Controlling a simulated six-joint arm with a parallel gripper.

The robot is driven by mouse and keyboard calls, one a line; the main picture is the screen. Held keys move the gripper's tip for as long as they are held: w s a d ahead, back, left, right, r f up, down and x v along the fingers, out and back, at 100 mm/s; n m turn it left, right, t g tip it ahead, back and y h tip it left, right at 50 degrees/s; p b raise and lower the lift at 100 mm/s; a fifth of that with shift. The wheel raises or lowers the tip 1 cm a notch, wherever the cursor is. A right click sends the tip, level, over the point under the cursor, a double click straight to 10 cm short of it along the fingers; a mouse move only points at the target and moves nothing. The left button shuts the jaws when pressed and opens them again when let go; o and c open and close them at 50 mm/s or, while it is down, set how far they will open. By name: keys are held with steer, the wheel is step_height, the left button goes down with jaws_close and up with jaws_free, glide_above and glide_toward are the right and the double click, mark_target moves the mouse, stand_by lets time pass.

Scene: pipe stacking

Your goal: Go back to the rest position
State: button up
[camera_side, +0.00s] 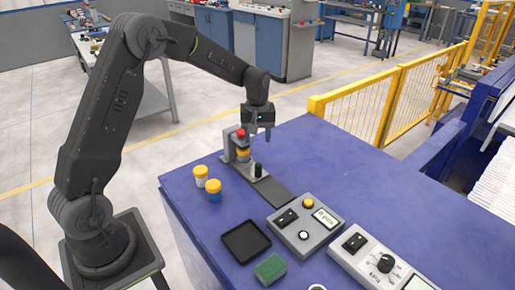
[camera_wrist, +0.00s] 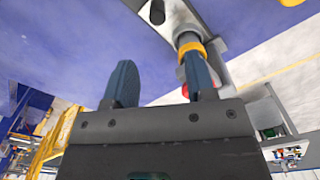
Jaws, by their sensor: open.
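My gripper (camera_side: 261,131) is raised over the back of the blue table, pointing down. In the wrist view its two fingers (camera_wrist: 161,72) stand apart, with nothing visible between them. Just below and left of it in the side view is a grey fixture (camera_side: 228,145) holding a stack with a red top (camera_side: 240,133) and a yellow band (camera_side: 243,152). In the wrist view the stack's yellow band (camera_wrist: 191,47) shows beyond the right finger, which partly hides the stack. I cannot tell the exact gap between finger and stack.
A white pipe piece (camera_side: 201,182) and a blue one (camera_side: 214,196), both yellow-topped, stand on the table (camera_side: 330,165). A black tray (camera_side: 246,241), a green block (camera_side: 271,268) and two control boxes (camera_side: 300,236) (camera_side: 362,268) are in front. A yellow fence (camera_side: 392,100) stands behind.

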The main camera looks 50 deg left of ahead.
steer(key=shift+r, duration=0.5)
steer(key=s+d+r+m+t, duration=0.1)
steer(key=s+d+r+m, duration=0.25)
steer(key=s+r, duration=0.25)
steer(key=s+d+r+m+t, duration=0.2)
steer(key=s+d+r, duration=0.3)
steer(key=r, duration=0.2)
steer(key=s+d+m+t, duration=0.1)
steer(key=s+d+m, duration=0.1)
steer(key=s, duration=0.6)
steer(key=s+d+r+m+t, duration=0.1)
steer(key=s+d+m, duration=0.2)
steer(key=s, duration=0.4)
steer(key=shift+s+m+t, duration=0.3)
steer(key=shift+s+m, duration=0.05)
steer(key=shift+s, duration=0.05)
